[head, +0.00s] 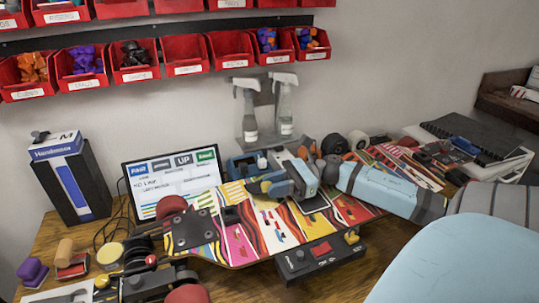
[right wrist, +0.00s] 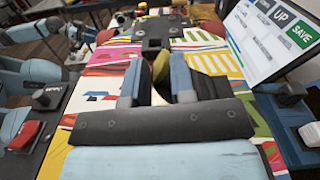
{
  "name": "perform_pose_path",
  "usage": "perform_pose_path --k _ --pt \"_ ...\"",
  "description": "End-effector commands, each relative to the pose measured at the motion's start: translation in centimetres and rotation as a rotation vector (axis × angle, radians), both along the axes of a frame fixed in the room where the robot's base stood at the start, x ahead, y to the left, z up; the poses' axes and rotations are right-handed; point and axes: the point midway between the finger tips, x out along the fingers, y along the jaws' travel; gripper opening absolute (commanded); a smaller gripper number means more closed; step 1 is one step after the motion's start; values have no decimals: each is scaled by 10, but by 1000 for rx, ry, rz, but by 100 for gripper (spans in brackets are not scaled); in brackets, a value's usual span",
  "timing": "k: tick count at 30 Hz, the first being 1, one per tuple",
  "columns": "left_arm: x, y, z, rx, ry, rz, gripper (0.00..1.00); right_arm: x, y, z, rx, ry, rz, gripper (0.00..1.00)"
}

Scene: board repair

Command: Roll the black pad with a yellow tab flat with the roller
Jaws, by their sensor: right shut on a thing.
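The colourful skateboard deck (head: 235,245) lies underside up across the bench, and it also shows in the right wrist view (right wrist: 100,70). My right gripper (head: 262,184) is low over the middle of the deck. In the right wrist view its two fingers (right wrist: 160,85) are shut on a narrow yellowish thing (right wrist: 160,67). Most of this held thing is hidden by the fingers, so I cannot tell whether it is the roller handle. I cannot clearly make out the black pad with a yellow tab; the gripper covers part of the deck. My left gripper is not clearly seen.
A black control box (head: 320,257) sits at the deck's front edge. A monitor (head: 172,180) stands behind the deck's left end, near a blue-and-black box (head: 72,180). Two spray bottles (head: 285,105) stand at the back. Tools crowd the right; bare wood shows in front.

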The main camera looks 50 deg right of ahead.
Motion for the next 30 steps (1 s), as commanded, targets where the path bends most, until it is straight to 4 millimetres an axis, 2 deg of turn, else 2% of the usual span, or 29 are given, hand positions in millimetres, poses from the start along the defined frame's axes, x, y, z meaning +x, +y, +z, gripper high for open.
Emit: perform_pose_path --k 9,10,13,23,26,30 --pt "0 1 -1 1 2 1 63 0 0 -1 -1 0 1 0" --pt "0 1 -1 1 2 1 63 0 0 0 -1 0 1 28" --pt "0 1 -1 1 2 1 63 0 0 0 -1 0 0 51" --pt "0 1 0 0 0 1 63 0 0 2 0 -1 0 52" --pt "0 0 2 1 0 0 63 0 0 12 0 -1 0 52" --pt "-1 1 5 4 2 0 63 0 0 38 -2 -4 0 52"
